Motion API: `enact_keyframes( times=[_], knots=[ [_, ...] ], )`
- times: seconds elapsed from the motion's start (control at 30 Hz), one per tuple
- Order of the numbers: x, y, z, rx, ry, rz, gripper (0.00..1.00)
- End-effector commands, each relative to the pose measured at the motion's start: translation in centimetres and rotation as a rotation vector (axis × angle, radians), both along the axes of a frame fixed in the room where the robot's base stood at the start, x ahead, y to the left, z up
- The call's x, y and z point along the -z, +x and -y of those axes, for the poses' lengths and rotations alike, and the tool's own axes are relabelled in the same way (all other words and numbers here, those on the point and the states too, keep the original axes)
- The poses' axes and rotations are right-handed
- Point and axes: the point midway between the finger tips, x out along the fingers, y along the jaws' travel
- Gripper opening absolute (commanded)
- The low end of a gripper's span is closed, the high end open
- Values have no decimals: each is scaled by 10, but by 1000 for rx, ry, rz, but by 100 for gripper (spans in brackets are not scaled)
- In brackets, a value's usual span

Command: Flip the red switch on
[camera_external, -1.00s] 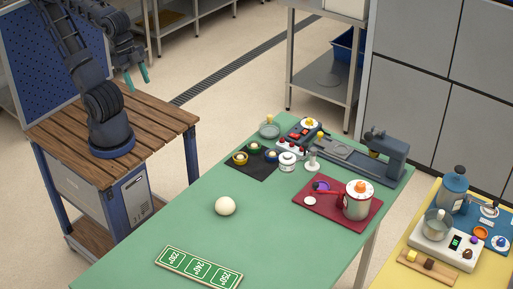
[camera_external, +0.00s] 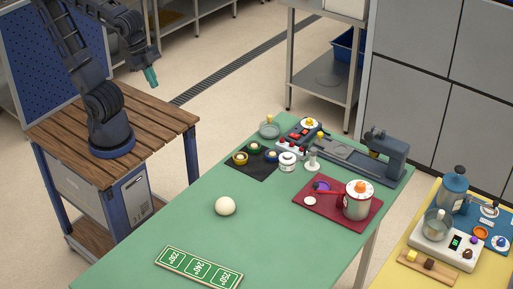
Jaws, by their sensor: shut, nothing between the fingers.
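My gripper (camera_external: 151,77) has teal fingers, which are shut together with nothing between them. It hangs in the air at the upper left, beyond the wooden cart and well away from the green table's devices. A dark control unit (camera_external: 307,138) with small red parts and a yellow knob stands at the far end of the green table (camera_external: 170,235). A red box with white knobs (camera_external: 290,147) sits at its front left. The red switch is too small to single out among these red parts, and its position cannot be told.
Near the unit are a black mat (camera_external: 254,167) with small bowls, a white jar (camera_external: 287,162) and a grey machine (camera_external: 385,155). A red tray (camera_external: 325,214) holds a canister (camera_external: 357,203). A white ball (camera_external: 225,206) and a green temperature sign (camera_external: 199,268) lie nearer. The table's left side is clear.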

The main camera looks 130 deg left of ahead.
Motion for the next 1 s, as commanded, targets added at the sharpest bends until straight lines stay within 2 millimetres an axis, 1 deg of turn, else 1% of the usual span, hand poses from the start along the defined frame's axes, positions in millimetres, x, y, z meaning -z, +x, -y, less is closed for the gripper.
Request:
enact_keyframes(
  times=[0.03, 0.27, 0.57, 0.77, 1.0],
  knots=[
    [0, 11, -6, -5, 7, -8, 0],
    [2, 56, -31, -1, 34, -31, 0],
    [14, 112, -75, 7, 53, -62, 0],
    [27, 146, -111, 14, 55, -77, 0],
    [50, 182, -161, 19, 48, -90, 0]
  ],
)
